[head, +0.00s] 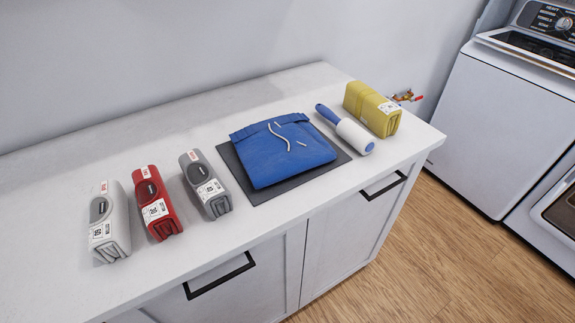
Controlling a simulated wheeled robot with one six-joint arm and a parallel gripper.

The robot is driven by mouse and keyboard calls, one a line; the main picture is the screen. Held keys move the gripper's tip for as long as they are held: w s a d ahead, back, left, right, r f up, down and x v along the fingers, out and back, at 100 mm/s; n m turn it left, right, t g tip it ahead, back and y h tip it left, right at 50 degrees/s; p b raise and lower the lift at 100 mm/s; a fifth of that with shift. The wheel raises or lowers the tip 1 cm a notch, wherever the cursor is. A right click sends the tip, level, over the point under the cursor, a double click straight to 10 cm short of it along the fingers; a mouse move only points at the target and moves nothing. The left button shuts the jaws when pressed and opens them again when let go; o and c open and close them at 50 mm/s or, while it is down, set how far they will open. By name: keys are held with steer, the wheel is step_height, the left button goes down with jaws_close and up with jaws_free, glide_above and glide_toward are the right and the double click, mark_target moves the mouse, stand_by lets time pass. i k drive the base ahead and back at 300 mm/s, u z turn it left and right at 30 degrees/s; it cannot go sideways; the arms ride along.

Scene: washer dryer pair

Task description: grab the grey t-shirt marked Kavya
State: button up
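A folded, rolled-looking grey t-shirt (216,202) lies on the white counter, just left of a dark mat. It has a dark round print, a small red-and-white tag and a white label. A paler grey folded shirt (122,237) with a similar print and label lies at the far left. A red folded shirt (166,221) lies between them. The writing on the labels is too small to read, so I cannot tell which one says Kavya. My gripper is not in view.
The counter (60,175) holds blue folded shorts (270,165) on a dark mat (237,170), a lint roller (352,133) and a yellow folded item (368,104). Drawers with black handles (220,277) are below. A white washer (495,125) stands at right. The wooden floor (455,250) is clear.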

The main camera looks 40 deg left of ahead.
mark_target(214, 198)
steer(key=z, duration=0.2)
steer(key=k, duration=1.4)
steer(key=u, duration=1.5)
steer(key=i, duration=0.5)
steer(key=z, duration=0.05)
